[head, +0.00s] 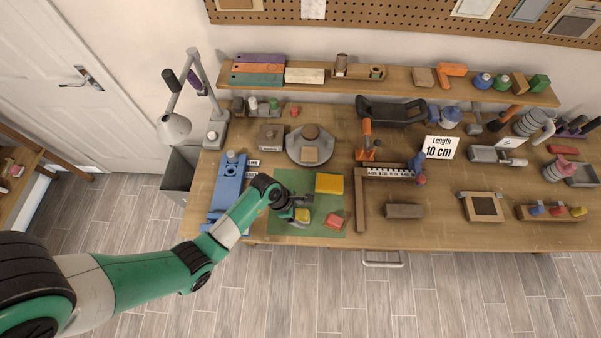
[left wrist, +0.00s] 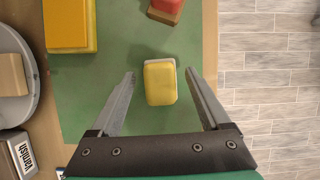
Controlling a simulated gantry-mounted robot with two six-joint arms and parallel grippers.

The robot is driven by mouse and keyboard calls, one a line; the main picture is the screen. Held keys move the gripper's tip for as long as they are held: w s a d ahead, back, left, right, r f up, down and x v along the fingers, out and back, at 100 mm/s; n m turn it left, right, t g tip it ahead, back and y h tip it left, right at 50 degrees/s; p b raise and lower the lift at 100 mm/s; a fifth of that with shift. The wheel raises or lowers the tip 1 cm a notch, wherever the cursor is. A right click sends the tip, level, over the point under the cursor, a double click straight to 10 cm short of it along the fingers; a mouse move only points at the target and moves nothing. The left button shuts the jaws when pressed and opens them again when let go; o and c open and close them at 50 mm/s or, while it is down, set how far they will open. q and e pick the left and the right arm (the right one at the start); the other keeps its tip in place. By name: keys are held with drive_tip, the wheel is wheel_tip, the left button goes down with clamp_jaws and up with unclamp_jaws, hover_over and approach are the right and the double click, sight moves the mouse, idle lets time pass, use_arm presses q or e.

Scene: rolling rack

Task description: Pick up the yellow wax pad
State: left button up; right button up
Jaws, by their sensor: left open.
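The yellow wax pad (left wrist: 160,83) is a small rounded yellow block with a pale edge. It lies on the green mat (left wrist: 120,60). In the head view the pad (head: 301,216) is partly hidden by my left gripper (head: 302,208). In the left wrist view my left gripper (left wrist: 164,90) is open, with one finger on each side of the pad. There is a gap between each finger and the pad. My right gripper is not in view.
A larger yellow-orange block (head: 329,184) and a red block (head: 334,220) sit on the mat near the pad. A round grey plate (head: 296,153) stands behind. A blue tool (head: 230,178) lies left of the mat.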

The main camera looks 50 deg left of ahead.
sight(305, 213)
use_arm(q)
clamp_jaws()
idle(0.4)
drive_tip(key=shift+r, duration=0.1)
drive_tip(key=shift+r, duration=0.55)
wheel_tip(305, 213, up, 2)
drive_tip(key=shift+r, duration=0.1)
drive_tip(key=s+d+r, duration=0.4)
drive_tip(key=s+r, duration=0.5)
drive_tip(key=s, duration=0.4)
drive_tip(key=shift+s+d+r, duration=0.2)
drive_tip(key=shift+r, duration=0.05)
